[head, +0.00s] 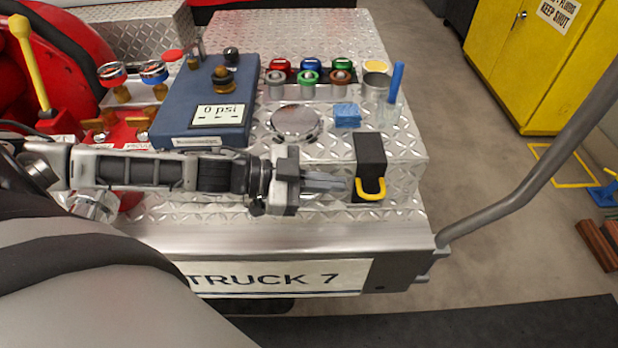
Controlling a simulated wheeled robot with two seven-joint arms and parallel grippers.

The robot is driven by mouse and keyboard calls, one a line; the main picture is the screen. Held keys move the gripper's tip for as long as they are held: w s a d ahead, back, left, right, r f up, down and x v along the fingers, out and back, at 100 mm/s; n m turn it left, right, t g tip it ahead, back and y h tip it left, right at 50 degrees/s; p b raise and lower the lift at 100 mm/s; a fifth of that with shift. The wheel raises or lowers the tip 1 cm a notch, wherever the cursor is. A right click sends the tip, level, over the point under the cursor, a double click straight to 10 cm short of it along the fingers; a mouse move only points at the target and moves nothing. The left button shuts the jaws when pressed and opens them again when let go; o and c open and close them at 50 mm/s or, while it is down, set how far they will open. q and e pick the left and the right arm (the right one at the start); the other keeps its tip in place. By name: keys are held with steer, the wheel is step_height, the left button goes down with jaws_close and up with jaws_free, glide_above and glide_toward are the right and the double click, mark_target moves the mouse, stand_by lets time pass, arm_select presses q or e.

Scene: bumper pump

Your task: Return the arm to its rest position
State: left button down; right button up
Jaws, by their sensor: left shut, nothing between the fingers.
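My left arm reaches in from the left, low over the front part of the truck's diamond-plate deck (205,212). My left gripper (345,184) points right with its fingers together and nothing visible between them. Its fingertips are close to a black block with a yellow hook (372,188) on its front; I cannot tell whether they touch. My right gripper does not show.
A blue gauge box (185,105) reading 0 psi stands behind my left arm. Several coloured caps (310,76), a round metal lid (296,122), a blue sponge (347,115) and a metal cup (376,86) are nearby. A grey rail (530,175) rises at the right.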

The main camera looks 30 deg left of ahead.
arm_select(q)
steer(key=shift+v, duration=1.8)
steer(key=shift+d, duration=0.1)
steer(key=d+f+n+t+y, duration=0.1)
steer(key=f+n, duration=0.1)
steer(key=f, duration=0.1)
steer(key=s+d+f+n+t+y, duration=0.1)
steer(key=d+f+y, duration=0.1)
steer(key=d+f+n+t+y, duration=0.1)
steer(key=f+n, duration=0.1)
steer(key=f, duration=0.1)
steer(key=shift+s+d+f+n+y, duration=0.15)
steer(key=shift+d+f+n+y, duration=0.15)
steer(key=shift+f, duration=0.05)
steer(key=s+d+f+n+g+y, duration=0.2)
steer(key=s+f+n+y, duration=0.2)
steer(key=f, duration=0.4)
steer(key=shift+s+d+f+g+y, duration=0.3)
steer(key=shift+s+y, duration=0.2)
steer(key=shift+s, duration=0.6)
steer(key=shift+d, duration=0.1)
